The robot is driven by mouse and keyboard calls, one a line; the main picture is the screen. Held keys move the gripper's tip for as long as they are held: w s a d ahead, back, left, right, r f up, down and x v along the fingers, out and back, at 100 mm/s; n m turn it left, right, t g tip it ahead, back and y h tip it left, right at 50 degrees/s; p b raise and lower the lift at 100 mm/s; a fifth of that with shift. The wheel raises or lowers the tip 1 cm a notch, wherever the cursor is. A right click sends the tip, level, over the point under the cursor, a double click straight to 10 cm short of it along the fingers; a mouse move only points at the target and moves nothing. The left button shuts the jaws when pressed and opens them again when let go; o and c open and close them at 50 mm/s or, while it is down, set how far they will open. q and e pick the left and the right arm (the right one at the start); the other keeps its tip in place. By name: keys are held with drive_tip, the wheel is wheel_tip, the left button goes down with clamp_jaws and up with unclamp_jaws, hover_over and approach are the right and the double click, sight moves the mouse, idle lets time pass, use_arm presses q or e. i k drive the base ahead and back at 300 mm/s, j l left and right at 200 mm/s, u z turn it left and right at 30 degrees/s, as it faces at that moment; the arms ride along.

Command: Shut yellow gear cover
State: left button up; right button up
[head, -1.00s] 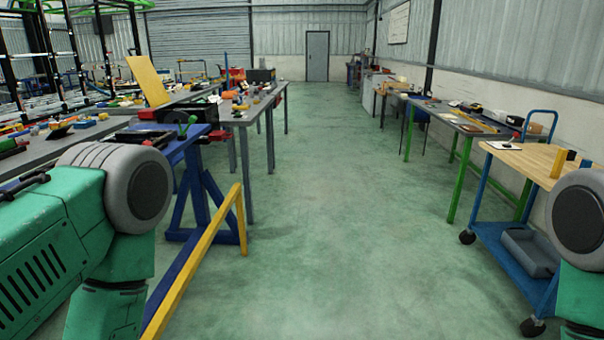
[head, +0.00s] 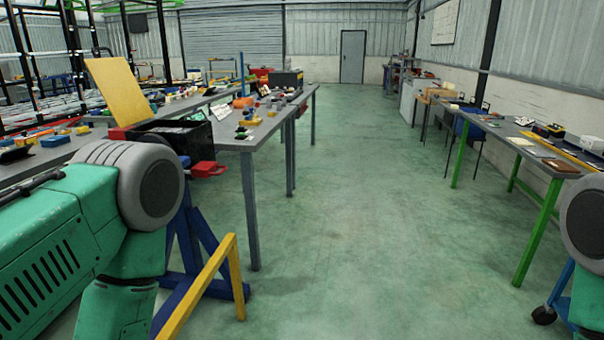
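A yellow panel (head: 117,91) stands tilted up on the left, behind a black open-looking box (head: 172,137) on a blue stand. It may be the yellow gear cover, standing raised, but I cannot tell for sure. A red part (head: 207,169) sticks out at the right of the box. My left arm covers the lower left of the view and my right arm shows at the right edge. Neither gripper is in view.
A grey table (head: 268,125) with many small parts runs along the left. A yellow bar (head: 200,288) slopes near the floor beside the blue stand (head: 196,245). A green-legged table (head: 535,149) stands on the right. The floor between is clear.

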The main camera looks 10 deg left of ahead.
sight(118, 86)
drive_tip(key=i+u, duration=0.1)
drive_tip(key=i, duration=0.5)
drive_tip(key=i+l+u, duration=0.1)
drive_tip(key=i, duration=0.5)
drive_tip(key=i+l+u, duration=0.1)
drive_tip(key=i, duration=0.5)
drive_tip(key=l, duration=0.05)
